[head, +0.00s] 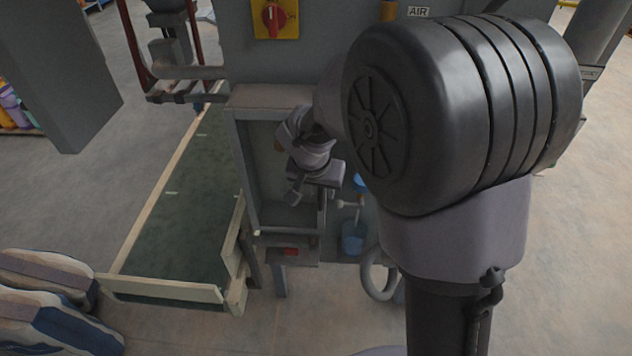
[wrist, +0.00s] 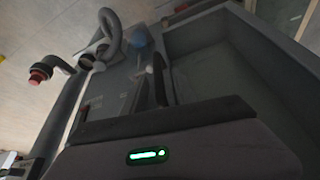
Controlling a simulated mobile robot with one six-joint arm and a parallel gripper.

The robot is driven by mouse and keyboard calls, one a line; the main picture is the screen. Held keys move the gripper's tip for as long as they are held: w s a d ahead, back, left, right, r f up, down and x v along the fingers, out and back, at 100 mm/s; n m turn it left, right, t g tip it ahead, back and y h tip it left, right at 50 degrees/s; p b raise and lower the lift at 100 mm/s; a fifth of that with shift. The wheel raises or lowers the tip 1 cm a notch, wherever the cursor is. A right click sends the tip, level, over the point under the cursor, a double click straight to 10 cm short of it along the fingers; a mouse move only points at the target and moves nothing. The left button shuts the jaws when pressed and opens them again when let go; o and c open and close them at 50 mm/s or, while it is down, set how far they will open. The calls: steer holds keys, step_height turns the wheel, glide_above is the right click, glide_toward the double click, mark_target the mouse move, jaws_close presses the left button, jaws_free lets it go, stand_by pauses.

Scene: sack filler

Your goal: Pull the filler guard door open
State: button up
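The filler's guard door (head: 240,165) appears as a pale grey frame on the front of the filler cabinet, left of my arm in the head view. I cannot tell whether its panel is clear or the frame stands open. My gripper (head: 308,198) is at the frame's right side, partly hidden by my own wrist. In the wrist view the dark fingers of my gripper (wrist: 155,86) are close together beside a grey box-like recess (wrist: 230,70). No door handle shows clearly. I cannot tell whether the fingers touch or hold anything.
A green conveyor belt (head: 180,205) with pale rails lies left of the cabinet. Filled sacks (head: 50,300) lie at the lower left. A yellow panel with a red switch (head: 273,16) is above. A blue cup-like part (head: 353,238) and a grey hose (head: 377,278) are right of the frame.

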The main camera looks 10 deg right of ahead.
steer(key=shift+f, duration=0.2)
jaws_close()
stand_by(1.3)
